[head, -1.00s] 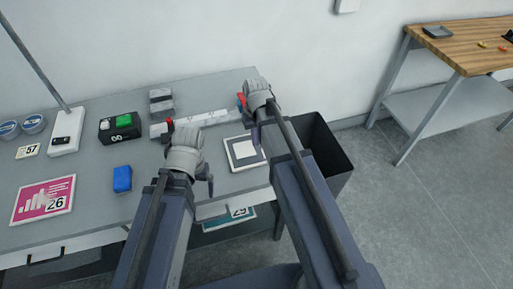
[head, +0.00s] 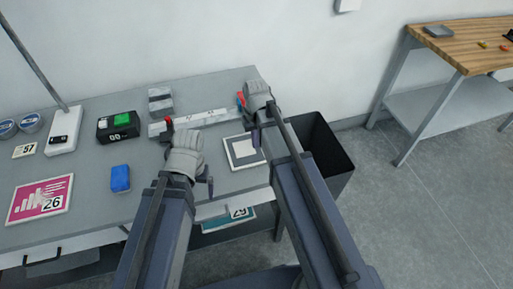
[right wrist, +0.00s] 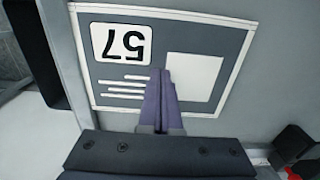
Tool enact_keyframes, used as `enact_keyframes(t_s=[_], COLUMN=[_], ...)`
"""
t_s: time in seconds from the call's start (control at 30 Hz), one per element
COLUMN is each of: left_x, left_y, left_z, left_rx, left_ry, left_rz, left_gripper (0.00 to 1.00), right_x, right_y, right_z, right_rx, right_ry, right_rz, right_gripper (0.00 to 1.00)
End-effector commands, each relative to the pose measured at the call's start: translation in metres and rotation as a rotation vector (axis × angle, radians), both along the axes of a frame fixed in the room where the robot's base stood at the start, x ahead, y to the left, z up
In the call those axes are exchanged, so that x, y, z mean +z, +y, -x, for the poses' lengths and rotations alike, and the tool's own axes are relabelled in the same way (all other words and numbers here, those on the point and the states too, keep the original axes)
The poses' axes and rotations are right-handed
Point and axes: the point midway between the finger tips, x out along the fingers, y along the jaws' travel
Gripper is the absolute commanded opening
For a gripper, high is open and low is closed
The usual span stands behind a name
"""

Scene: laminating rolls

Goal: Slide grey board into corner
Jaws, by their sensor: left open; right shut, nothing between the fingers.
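The grey board (head: 232,160) lies flat near the right end of the table, with a pale edge and a white square. In the right wrist view the grey board (right wrist: 205,119) also shows an upside-down 57 label and white lines. My right gripper (head: 256,136) is shut and empty over the board; its fingertips (right wrist: 161,76) overlap the board's middle, and I cannot tell whether they touch it. My left gripper (head: 209,184) is open and empty, left of the board above the table. A white ruler-like strip (head: 205,118) lies behind the board.
A dark bin (head: 335,160) stands at the table's right end. A wooden bench stands far right.

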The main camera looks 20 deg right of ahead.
Motion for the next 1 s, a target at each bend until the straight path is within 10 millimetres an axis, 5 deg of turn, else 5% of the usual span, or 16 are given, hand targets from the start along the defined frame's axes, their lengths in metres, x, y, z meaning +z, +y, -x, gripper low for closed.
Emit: enact_keyframes(t_s=[1.0], left_x=[-0.001], left_y=[0.0], left_z=[0.0], left_rx=[0.0], left_ry=[0.0], left_rz=[0.0], left_gripper=[0.99], right_x=[-0.001], right_y=[0.001], right_z=[-0.025], right_rx=[0.0], right_ry=[0.0], right_rz=[0.0], right_gripper=[0.0])
